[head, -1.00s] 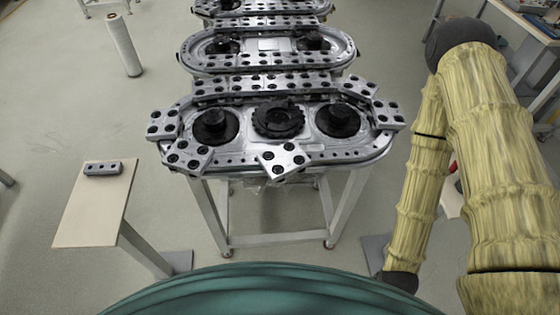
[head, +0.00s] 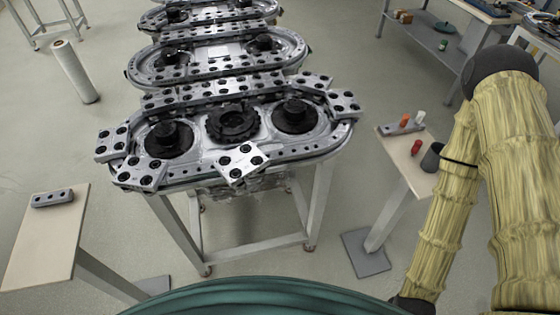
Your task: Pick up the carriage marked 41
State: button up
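The ring track (head: 320,150) stands ahead of me on a metal frame. Several grey metal carriages with dark round holes sit around it. One carriage (head: 240,163) sits at the front middle, turned at an angle. Others sit at the front left (head: 139,173), far left (head: 113,143), far right (head: 344,103) and back right (head: 311,82). No number is readable on any carriage, so I cannot tell which is 41. My arm shows at the right, but my gripper is not visible.
A small stand (head: 40,240) at the left bears a grey block (head: 52,198). Another stand (head: 397,146) at the right bears small orange, white and red items and a dark cup. A white roll (head: 75,72) stands at back left. More ring tracks (head: 215,52) stand behind.

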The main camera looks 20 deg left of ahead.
aim_at(246, 161)
jog(key=z, duration=1.7)
jog(key=k, duration=1.35)
jog(key=u, duration=2)
